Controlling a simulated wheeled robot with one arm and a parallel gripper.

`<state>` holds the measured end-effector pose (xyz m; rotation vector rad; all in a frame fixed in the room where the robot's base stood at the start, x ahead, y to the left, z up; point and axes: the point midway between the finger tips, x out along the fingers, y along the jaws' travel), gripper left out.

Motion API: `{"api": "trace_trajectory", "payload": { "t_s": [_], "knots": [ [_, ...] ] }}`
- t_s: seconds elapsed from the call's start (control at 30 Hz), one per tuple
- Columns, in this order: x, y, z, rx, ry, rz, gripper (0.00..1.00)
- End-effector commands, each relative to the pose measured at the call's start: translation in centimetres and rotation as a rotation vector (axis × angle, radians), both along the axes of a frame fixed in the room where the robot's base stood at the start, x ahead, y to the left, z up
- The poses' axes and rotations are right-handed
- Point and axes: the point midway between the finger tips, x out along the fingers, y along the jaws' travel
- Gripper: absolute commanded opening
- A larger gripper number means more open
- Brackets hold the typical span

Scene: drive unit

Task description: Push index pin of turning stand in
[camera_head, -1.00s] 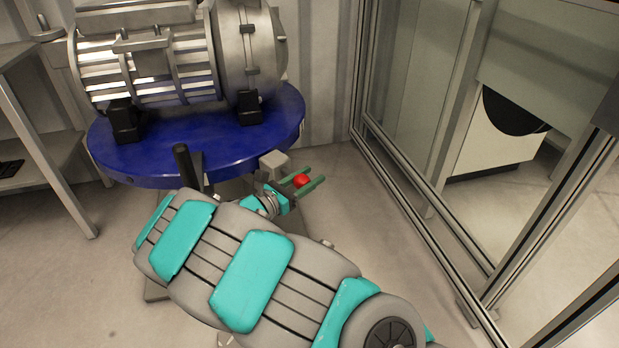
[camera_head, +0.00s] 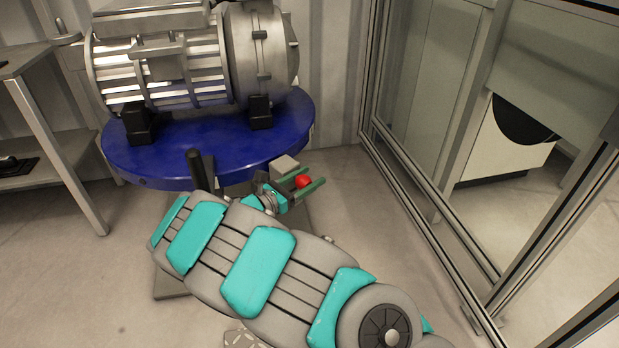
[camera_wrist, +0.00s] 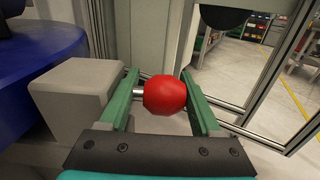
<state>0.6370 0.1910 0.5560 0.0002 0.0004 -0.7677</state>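The index pin has a red ball knob (camera_wrist: 165,95) on a short metal shaft, beside a grey block (camera_wrist: 78,98) at the edge of the blue turning stand (camera_head: 195,162). The knob also shows in the head view (camera_head: 302,181), by the stand's right front edge. My gripper (camera_wrist: 160,88) is open, with its two green fingers on either side of the knob. In the wrist view the left finger lies between the block and the knob, near the shaft. The right finger lies close to the knob's right side. I cannot tell whether either finger touches it.
A silver drive unit (camera_head: 190,65) sits on black feet on the stand. A black handle (camera_head: 196,168) rises at the stand's front. A glass partition with metal frame (camera_head: 425,190) stands to the right. A grey shelf (camera_head: 50,178) is at the left. Floor between stand and partition is clear.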

Motion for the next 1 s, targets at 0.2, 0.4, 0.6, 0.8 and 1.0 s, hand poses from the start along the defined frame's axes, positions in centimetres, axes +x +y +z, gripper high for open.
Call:
{"api": "trace_trajectory", "payload": {
  "t_s": [0.2, 0.4, 0.6, 0.8, 1.0],
  "knots": [
    [-2.4, 2.9, 0.0, 0.0, -0.001, 0.012, 0.79],
    [-4.4, 4.7, 0.0, -0.001, -0.002, 0.01, 0.79],
    [-5.2, 5.3, 0.0, 0.001, -0.001, 0.009, 0.79],
    [-5.2, 5.3, 0.0, 0.001, -0.001, 0.009, 0.79],
    [-5.1, 5.3, 0.0, 0.001, -0.001, 0.008, 0.79]
  ]
}}
